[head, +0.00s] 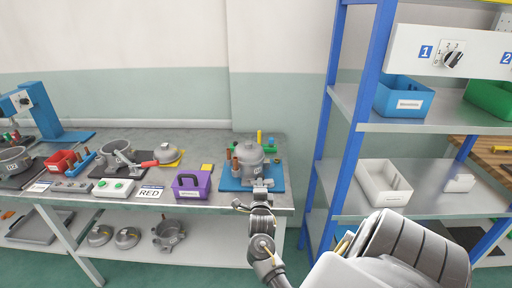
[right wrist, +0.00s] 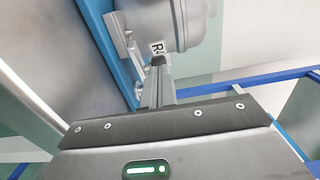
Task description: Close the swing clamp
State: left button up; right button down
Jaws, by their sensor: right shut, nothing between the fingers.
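A grey compressor (head: 248,156) stands upright on a blue base plate (head: 230,184) at the right end of the bench. In the right wrist view the compressor body (right wrist: 165,22) fills the top, with a label partly hidden by my fingers. A pale metal bracket (right wrist: 118,42) stands beside it on the blue plate edge. My right gripper (head: 262,184) is shut and empty, its fingertips just in front of the compressor; contact cannot be told. My left gripper is not in view.
A purple caddy (head: 192,184) stands left of the blue plate. A blue-framed shelf (head: 345,150) with bins rises to the right of the bench.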

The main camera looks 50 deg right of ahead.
jog(key=shift+w+d+f, duration=0.1)
jog(key=shift+w, duration=0.4)
jog(key=shift+w+b, duration=0.2)
jog(key=shift+b, duration=0.1)
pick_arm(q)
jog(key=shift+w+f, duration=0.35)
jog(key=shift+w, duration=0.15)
pick_arm(e)
jog(key=shift+w, duration=0.15)
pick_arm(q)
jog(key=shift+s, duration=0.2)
